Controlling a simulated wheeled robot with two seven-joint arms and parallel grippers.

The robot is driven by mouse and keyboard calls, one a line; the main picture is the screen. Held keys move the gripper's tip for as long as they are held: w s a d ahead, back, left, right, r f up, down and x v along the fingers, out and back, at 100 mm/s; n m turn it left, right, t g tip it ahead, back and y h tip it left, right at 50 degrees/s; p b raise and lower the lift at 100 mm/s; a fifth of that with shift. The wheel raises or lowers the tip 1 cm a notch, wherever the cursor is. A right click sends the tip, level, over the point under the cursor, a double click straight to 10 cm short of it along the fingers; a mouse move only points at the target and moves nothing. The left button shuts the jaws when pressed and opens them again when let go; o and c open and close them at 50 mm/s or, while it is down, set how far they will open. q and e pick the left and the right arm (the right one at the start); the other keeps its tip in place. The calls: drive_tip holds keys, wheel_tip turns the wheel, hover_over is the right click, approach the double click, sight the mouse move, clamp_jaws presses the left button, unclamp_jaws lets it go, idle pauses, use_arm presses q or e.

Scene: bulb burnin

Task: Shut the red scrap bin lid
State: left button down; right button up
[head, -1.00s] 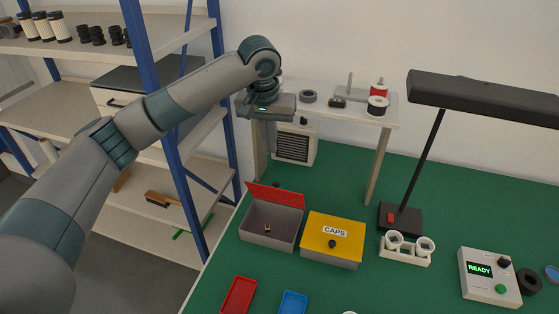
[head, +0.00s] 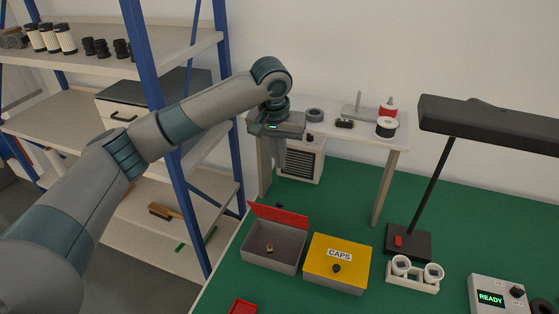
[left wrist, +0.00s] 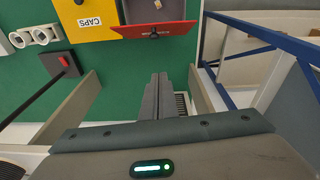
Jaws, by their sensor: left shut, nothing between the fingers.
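The scrap bin (head: 263,263) is a grey open box on the green bench. Its red lid (head: 279,214) stands up, tilted back along the bin's far edge. A dark knob (head: 279,205) shows just behind the lid, and a small brownish piece (head: 270,248) lies inside the bin. My left gripper (head: 279,165) points down above and behind the lid, apart from it, with its fingers shut and empty. In the left wrist view the shut fingers (left wrist: 161,77) hang below the red lid (left wrist: 176,28) in the picture, not touching it. My right gripper is out of view.
A yellow-lidded CAPS box (head: 339,262) stands right beside the bin. A dark lamp (head: 408,242), a white holder (head: 413,282) and a READY tester (head: 492,298) are further right. A small raised shelf (head: 350,130) stands behind. A blue-posted rack (head: 165,130) is left.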

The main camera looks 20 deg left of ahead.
sight(281, 213)
use_arm(q)
wheel_tip(281, 213, down, 10)
drive_tip(key=s+p, duration=0.2)
drive_tip(key=p, duration=0.3)
drive_tip(key=shift+s+d, duration=0.15)
drive_tip(key=shift+d, duration=0.05)
idle(0.4)
